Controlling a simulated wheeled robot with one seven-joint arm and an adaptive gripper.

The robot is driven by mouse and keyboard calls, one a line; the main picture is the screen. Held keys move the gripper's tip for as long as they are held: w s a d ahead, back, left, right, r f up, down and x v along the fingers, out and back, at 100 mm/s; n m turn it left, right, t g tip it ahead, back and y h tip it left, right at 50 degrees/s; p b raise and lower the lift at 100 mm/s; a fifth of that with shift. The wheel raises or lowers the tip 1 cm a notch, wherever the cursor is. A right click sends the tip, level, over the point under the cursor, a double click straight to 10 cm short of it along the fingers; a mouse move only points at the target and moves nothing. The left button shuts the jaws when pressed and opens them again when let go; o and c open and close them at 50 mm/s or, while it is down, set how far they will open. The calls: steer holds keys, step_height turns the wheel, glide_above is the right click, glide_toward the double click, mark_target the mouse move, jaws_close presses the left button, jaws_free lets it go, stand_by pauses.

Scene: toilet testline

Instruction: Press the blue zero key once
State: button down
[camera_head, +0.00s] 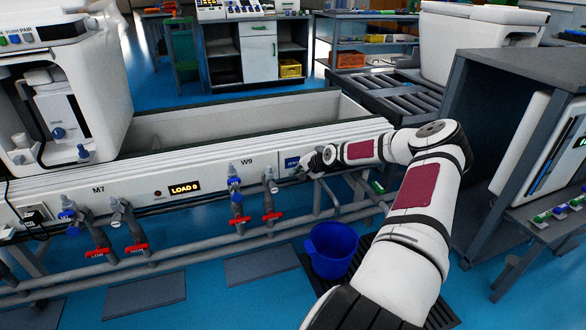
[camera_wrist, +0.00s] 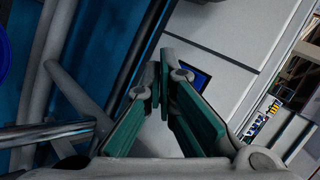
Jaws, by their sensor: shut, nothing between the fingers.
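The blue zero key (camera_head: 291,162) sits on the white front panel of the bench, right of the W9 label. It also shows in the wrist view as a dark blue patch (camera_wrist: 196,83), partly hidden behind one finger. My gripper (camera_head: 304,168) is at the panel just right of the key in the head view. In the wrist view its green-padded fingers (camera_wrist: 160,78) come together at the tips and hold nothing. The tips overlap the edge of the key in that view; I cannot tell whether they touch it.
Valves with red handles (camera_head: 272,215) and pipes run along the bench front. A blue bucket (camera_head: 331,250) stands on the floor below my arm. A dark frame (camera_head: 520,75) stands on the right.

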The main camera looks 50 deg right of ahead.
steer(key=shift+w+d+b, duration=0.35)
steer(key=shift+w+d, duration=0.1)
steer(key=shift+w, duration=0.35)
stand_by(1.0)
steer(key=shift+w+d, duration=0.25)
steer(key=shift+w, duration=0.1)
steer(key=shift+w+d+b, duration=0.2)
steer(key=shift+w+b, duration=0.1)
steer(key=shift+b, duration=0.2)
stand_by(0.4)
stand_by(0.4)
steer(key=shift+s+a+p, duration=0.4)
steer(key=shift+s, duration=0.3)
steer(key=shift+s+a+p, duration=0.4)
steer(key=shift+s+a, duration=0.05)
steer(key=shift+s, duration=0.25)
steer(key=shift+s+a+p, duration=0.45)
steer(key=shift+s, duration=0.25)
steer(key=shift+s+a+p, duration=0.4)
steer(key=shift+s+a, duration=0.05)
steer(key=shift+s, duration=0.25)
